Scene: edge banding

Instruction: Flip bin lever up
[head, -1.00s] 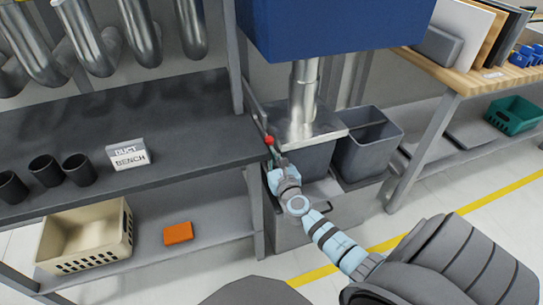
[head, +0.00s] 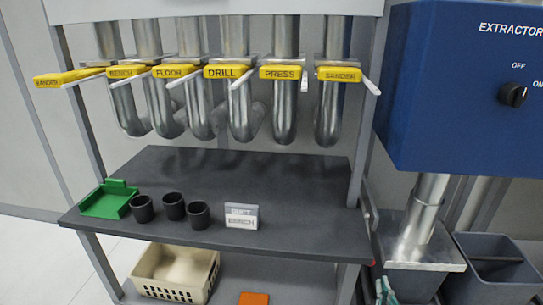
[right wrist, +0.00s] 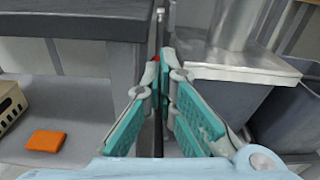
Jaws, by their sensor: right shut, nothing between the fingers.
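The bin (head: 412,284) is a dark grey box under a metal lid (head: 420,248) at the lower right of the head view. In the right wrist view the bin (right wrist: 228,100) is on the right. The lever's red knob (head: 372,262) shows at its left, beside the bench end. In the right wrist view the red knob (right wrist: 155,59) is mostly hidden behind my left-hand finger. My right gripper (right wrist: 166,58), with teal pads, is shut and empty close to the knob; contact is unclear. It also shows at the head view's bottom edge (head: 385,291). My left gripper is out of view.
A dark bench (head: 290,180) stands left of the bin, holding black cups (head: 173,206), a green tray (head: 108,200) and a sign (head: 241,216). Yellow gate handles (head: 228,72) hang above. The blue extractor (head: 455,100) is above the bin. Another grey bin (head: 492,266) stands right.

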